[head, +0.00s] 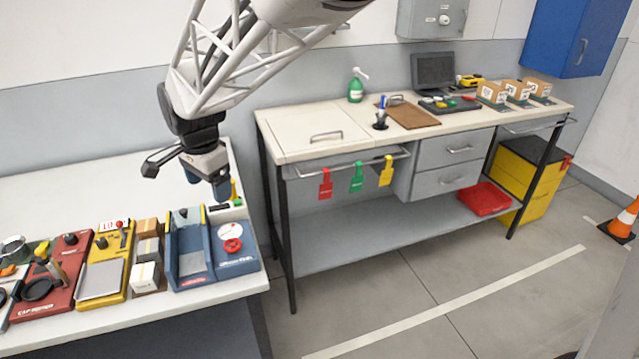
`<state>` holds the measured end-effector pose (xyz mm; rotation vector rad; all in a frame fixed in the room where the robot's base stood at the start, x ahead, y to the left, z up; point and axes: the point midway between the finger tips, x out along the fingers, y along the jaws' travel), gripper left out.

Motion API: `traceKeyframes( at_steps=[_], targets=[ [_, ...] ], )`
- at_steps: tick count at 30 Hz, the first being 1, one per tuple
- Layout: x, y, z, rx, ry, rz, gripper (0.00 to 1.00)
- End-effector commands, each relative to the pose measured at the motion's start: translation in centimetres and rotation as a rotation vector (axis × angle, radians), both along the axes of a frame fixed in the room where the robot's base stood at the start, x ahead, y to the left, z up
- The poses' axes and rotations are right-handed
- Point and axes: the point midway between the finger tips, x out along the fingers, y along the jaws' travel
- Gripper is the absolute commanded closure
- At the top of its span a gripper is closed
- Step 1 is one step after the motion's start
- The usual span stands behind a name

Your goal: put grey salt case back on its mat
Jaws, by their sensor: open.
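My gripper (188,178) hangs over the back right part of the left table (60,195). Its jaws are apart, with nothing visible between them. A small grey-sided box (149,250) stands in a row on this table, between a brown box (147,227) behind it and a whitish box (145,276) in front. It may be the grey salt case, but no label is readable. Three brown-and-white cases (492,92) stand on dark mats (497,105) at the right of the far bench. I cannot make out an empty mat or a salt marking.
A blue tray device (190,262), a yellow scale (103,265) and a red device (55,280) crowd the left table's front. The far bench (285,130) holds a green bottle (356,87), a brown board (412,115) and a monitor (433,70). Floor separates both tables.

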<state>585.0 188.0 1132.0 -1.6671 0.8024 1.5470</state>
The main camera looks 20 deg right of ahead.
Motion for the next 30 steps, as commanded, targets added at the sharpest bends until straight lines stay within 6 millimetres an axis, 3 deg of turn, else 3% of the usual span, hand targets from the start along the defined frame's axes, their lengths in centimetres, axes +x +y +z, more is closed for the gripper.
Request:
traceKeyframes(
  at_steps=[6,15,24,30],
  targets=[
    [-5.0,-5.5,1.8,-0.019,-0.035,0.183,0.17],
    [-12.2,-11.6,2.8,-0.061,-0.079,0.442,0.17],
    [-19.9,-16.3,2.4,-0.119,-0.116,0.7,0.17],
    [-24.3,-18.3,1.5,-0.16,-0.133,0.849,0.17]
  ],
)
